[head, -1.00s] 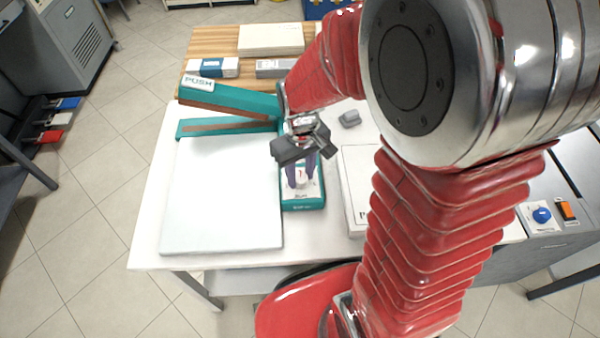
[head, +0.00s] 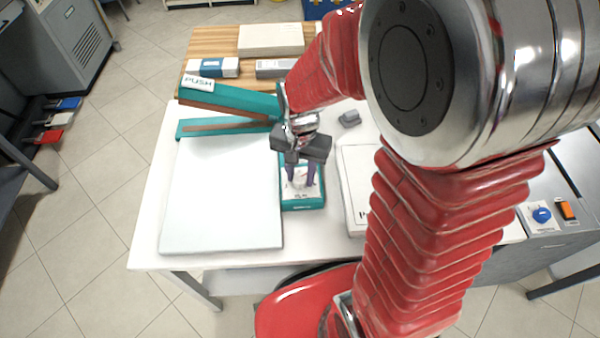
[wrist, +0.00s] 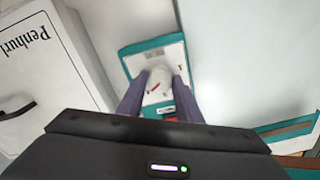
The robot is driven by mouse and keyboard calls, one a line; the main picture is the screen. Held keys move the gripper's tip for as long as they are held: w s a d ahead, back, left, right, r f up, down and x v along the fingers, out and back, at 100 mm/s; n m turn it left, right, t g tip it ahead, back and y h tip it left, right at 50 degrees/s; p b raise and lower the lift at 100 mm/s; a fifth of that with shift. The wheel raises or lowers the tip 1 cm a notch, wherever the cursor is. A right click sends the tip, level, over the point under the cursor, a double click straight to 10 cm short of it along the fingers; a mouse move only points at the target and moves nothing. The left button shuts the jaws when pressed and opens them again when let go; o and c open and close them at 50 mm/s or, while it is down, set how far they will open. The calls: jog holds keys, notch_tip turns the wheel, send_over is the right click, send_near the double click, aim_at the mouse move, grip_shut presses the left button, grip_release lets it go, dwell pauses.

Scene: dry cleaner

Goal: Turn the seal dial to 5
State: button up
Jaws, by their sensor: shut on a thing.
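The seal dial (wrist: 158,84) is a small white knob with a red mark, on a white panel of the teal sealer housing (head: 303,205). My gripper (head: 302,183) points down over this panel, and its purple fingers are shut on the dial. The wrist view shows the fingers (wrist: 157,97) on either side of the knob. The red mark is partly in view, but the numbers around the dial are too small or hidden to read. The sealer's teal arm (head: 230,99), with a PUSH label, is raised at an angle.
A white flat board (head: 222,200) lies left of the dial panel. A white box (head: 355,185) lies to its right, lettered in the wrist view (wrist: 45,65). A grey object (head: 349,119) sits behind. Boxes stand on a wooden surface (head: 205,48) at the back.

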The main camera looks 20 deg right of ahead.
aim_at(300, 176)
jog(key=m, duration=0.4)
jog(key=shift+m, duration=0.3)
jog(key=m, duration=0.3)
jog(key=shift+m, duration=0.4)
jog(key=o, duration=1)
jog(key=shift+o, duration=0.2)
jog(key=shift+r, duration=0.1)
notch_tip(300, 176, up, 14)
jog(key=shift+f, duration=0.2)
